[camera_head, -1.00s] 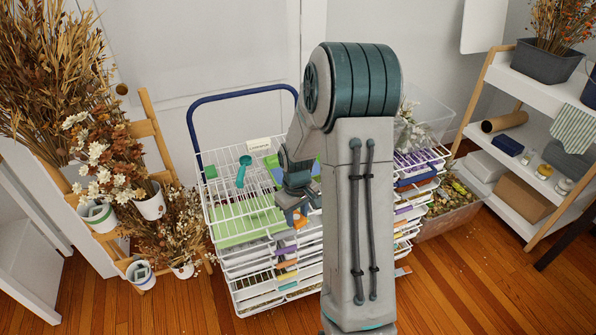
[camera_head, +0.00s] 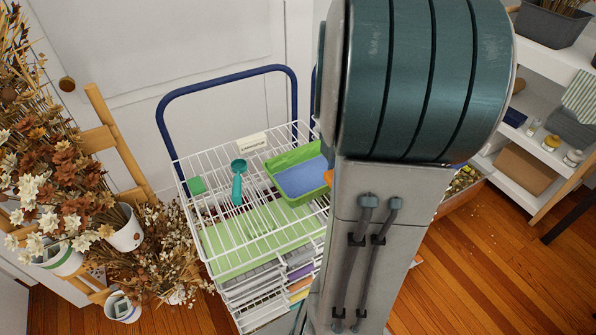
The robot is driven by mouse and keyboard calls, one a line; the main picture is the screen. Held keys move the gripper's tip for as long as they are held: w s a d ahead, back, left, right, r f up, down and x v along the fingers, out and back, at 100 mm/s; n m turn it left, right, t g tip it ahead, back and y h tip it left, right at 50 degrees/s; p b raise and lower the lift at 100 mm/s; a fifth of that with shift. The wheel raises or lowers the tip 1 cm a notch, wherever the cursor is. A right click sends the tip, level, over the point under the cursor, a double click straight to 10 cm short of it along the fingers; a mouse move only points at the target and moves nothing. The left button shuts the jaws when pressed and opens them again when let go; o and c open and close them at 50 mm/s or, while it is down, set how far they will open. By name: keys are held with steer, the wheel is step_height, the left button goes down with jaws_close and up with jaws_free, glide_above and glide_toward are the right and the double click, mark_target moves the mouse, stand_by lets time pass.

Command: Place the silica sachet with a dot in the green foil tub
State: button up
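A green tub (camera_head: 280,161) with a flat blue surface inside stands on the top of the white wire rack, left of my arm. Its right end is hidden behind my arm. I cannot make out a silica sachet with a dot in this view. My gripper is hidden behind my own arm, which fills the middle right of the picture. A small orange piece (camera_head: 328,177) shows at the arm's left edge by the tub; I cannot tell what it belongs to.
The wire rack (camera_head: 222,268) also holds a teal scoop (camera_head: 238,182), a small green block (camera_head: 196,186), a label card (camera_head: 252,143) and a light green sheet (camera_head: 225,258). Dried flowers in pots (camera_head: 125,232) stand left; a white shelf (camera_head: 555,60) stands right.

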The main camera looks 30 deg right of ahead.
steer(key=shift+w+n, duration=0.25)
steer(key=shift+n, duration=0.05)
glide_above(309, 179)
step_height(309, 179, down, 7)
steer(key=shift+a+r, duration=0.1)
steer(key=shift+r, duration=0.05)
steer(key=shift+f+p, duration=0.35)
steer(key=shift+f, duration=1.65)
steer(key=shift+f, duration=0.2)
steer(key=o, duration=1)
steer(key=shift+o, duration=0.2)
steer(key=shift+r, duration=0.1)
